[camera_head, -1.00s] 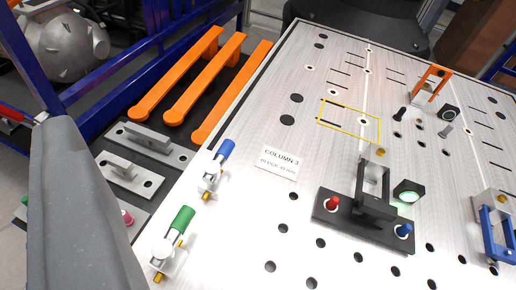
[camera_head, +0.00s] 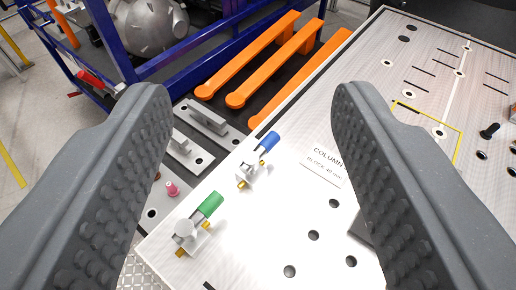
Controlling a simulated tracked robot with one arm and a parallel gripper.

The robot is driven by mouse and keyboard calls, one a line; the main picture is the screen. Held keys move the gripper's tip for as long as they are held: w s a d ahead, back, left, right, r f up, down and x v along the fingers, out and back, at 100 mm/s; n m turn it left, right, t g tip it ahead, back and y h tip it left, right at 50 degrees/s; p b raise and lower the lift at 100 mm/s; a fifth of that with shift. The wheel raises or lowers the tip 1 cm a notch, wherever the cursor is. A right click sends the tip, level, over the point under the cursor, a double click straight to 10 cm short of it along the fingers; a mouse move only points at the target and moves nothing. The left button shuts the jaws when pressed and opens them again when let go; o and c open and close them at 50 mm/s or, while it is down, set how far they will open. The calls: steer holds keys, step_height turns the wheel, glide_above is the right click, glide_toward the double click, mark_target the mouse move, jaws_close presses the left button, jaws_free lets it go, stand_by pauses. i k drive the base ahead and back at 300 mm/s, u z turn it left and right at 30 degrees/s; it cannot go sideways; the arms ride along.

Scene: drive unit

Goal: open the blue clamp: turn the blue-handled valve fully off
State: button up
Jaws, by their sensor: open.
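The blue-handled valve (camera_head: 259,160) sits near the left edge of the white perforated plate (camera_head: 322,226), with its blue handle (camera_head: 269,141) pointing up and to the right. A green-handled valve (camera_head: 197,224) sits below and left of it. My gripper (camera_head: 250,100) is open and empty, with a grey ridged finger on each side of the picture. Both valves appear between the fingers, and neither finger touches them. The blue clamp is not in view.
Orange bars (camera_head: 262,65) and grey metal brackets (camera_head: 205,118) lie on a dark surface left of the plate. A blue frame (camera_head: 190,58) stands beyond them. A white label (camera_head: 324,162) and a yellow outline (camera_head: 460,142) are right of the blue-handled valve.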

mark_target(250, 160)
steer(key=z, duration=2.4)
steer(key=k, duration=1)
steer(key=u, duration=1.55)
steer(key=i, duration=0.85)
steer(key=z, duration=0.05)
